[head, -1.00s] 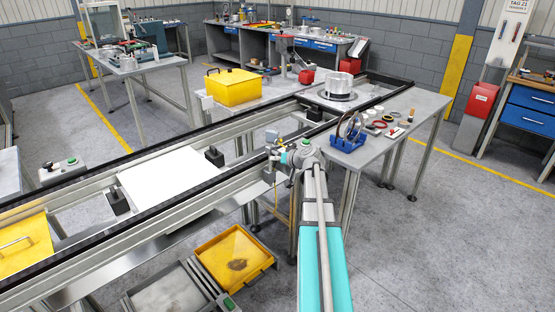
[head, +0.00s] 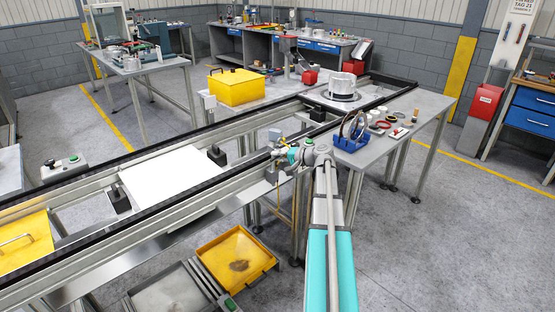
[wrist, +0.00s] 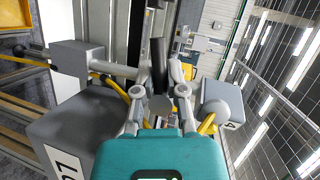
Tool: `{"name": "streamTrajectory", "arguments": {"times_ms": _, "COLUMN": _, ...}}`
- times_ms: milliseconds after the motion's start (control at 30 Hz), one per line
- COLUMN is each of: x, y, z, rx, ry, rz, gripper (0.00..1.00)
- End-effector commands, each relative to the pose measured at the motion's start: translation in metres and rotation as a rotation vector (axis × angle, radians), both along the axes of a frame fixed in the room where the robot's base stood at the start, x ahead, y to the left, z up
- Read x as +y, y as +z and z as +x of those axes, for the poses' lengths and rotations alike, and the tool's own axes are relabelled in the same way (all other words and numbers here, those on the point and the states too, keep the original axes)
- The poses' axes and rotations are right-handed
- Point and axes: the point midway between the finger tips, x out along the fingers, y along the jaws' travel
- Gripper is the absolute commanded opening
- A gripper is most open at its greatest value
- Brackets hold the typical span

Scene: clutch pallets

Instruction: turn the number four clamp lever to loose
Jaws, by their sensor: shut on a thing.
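In the wrist view, a dark lever handle (wrist: 158,58) stands between the two fingers of my gripper (wrist: 161,76). The fingers are closed in on it from both sides. A grey round end (wrist: 160,106) shows just below it, between the finger linkages. A large grey block (wrist: 75,125) at lower left carries a white label of which only "LO" is readable. In the head view, my gripper (head: 281,158) is at the near rail of the conveyor frame, too small to show the lever clearly.
The conveyor frame (head: 150,215) with black-topped rails runs across the scene. A white plate (head: 172,178) lies between the rails. A yellow box (head: 236,87) stands behind. A blue rack (head: 352,139) is on the side table to the right. Yellow and grey trays (head: 236,262) sit below.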

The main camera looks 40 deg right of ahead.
Motion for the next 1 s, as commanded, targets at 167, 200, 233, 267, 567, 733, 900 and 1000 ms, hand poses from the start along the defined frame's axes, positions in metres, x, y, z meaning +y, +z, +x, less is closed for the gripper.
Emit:
{"name": "streamTrajectory", "arguments": {"times_ms": 167, "x": 0.0006, "y": 0.0001, "z": -0.0007, "rx": 0.006, "ry": 0.002, "rz": 0.048, "gripper": 0.00}}
{"name": "streamTrajectory", "arguments": {"times_ms": 200, "x": 0.0006, "y": 0.0003, "z": -0.0007, "rx": 0.008, "ry": 0.002, "rz": 0.053, "gripper": 0.00}}
{"name": "streamTrajectory", "arguments": {"times_ms": 233, "x": 0.0006, "y": 0.0004, "z": -0.0007, "rx": 0.008, "ry": 0.001, "rz": 0.056, "gripper": 0.00}}
{"name": "streamTrajectory", "arguments": {"times_ms": 267, "x": 0.0006, "y": 0.0006, "z": -0.0008, "rx": 0.008, "ry": 0.002, "rz": 0.058, "gripper": 0.00}}
{"name": "streamTrajectory", "arguments": {"times_ms": 567, "x": 0.0005, "y": 0.0011, "z": -0.0007, "rx": 0.007, "ry": 0.001, "rz": 0.061, "gripper": 0.00}}
{"name": "streamTrajectory", "arguments": {"times_ms": 733, "x": 0.0003, "y": 0.0012, "z": -0.0007, "rx": 0.007, "ry": 0.001, "rz": 0.061, "gripper": 0.38}}
{"name": "streamTrajectory", "arguments": {"times_ms": 900, "x": 0.0001, "y": 0.0013, "z": -0.0004, "rx": 0.006, "ry": 0.000, "rz": 0.060, "gripper": 0.51}}
{"name": "streamTrajectory", "arguments": {"times_ms": 1000, "x": 0.0000, "y": 0.0015, "z": -0.0005, "rx": 0.006, "ry": 0.000, "rz": 0.060, "gripper": 0.51}}
